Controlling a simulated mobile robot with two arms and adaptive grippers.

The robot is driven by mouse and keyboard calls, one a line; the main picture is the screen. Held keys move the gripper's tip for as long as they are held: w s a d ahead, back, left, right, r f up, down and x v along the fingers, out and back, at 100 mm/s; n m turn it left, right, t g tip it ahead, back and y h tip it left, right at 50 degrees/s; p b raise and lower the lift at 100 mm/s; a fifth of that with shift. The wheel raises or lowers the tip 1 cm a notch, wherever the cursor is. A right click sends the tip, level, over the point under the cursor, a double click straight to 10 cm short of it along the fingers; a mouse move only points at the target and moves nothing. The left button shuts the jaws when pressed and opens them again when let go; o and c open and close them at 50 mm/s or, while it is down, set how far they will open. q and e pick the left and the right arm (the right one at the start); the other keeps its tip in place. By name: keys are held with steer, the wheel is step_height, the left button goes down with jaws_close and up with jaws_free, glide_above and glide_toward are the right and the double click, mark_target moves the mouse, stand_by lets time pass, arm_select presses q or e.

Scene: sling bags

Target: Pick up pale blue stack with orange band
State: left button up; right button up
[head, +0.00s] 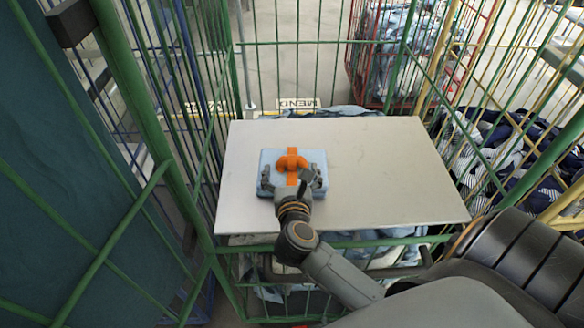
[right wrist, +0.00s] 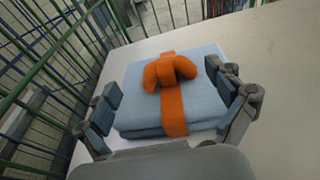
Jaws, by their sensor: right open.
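The pale blue stack (head: 316,162) with an orange band (head: 292,160) lies flat on a light board, left of the board's middle. The stack also fills the middle of the right wrist view (right wrist: 134,98), where the band (right wrist: 174,110) shows a knotted bow on top. My right gripper (head: 291,182) is open at the stack's near side. In the right wrist view its fingers (right wrist: 168,105) stand one on each side of the stack. The right finger looks very near the stack's side; I cannot tell whether it touches. My left gripper is not in view.
The light board (head: 390,170) lies over a green wire cage (head: 320,42), and its right half is bare. Green bars (head: 182,170) rise close to the board's left edge. Striped dark cloth (head: 500,150) fills a yellow cage at right. A red cage (head: 365,65) stands behind.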

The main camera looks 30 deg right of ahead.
mark_target(292, 156)
steer(key=shift+w+d, duration=0.15)
steer(key=shift+w, duration=0.1)
steer(key=shift+p+x, duration=0.65)
steer(key=shift+x, duration=0.15)
steer(key=p+x, duration=0.1)
steer(key=x, duration=0.2)
steer(key=shift+s+d+f, duration=0.1)
steer(key=shift+d, duration=0.2)
steer(key=shift+d+f, duration=0.1)
steer(key=shift+c, duration=1.1)
steer(key=c, duration=1.4)
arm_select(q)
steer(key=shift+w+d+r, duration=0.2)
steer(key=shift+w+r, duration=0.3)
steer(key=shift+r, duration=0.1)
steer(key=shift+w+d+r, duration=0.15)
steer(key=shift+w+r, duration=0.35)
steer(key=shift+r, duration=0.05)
arm_select(e)
steer(key=c, duration=0.3)
steer(key=shift+r, duration=0.25)
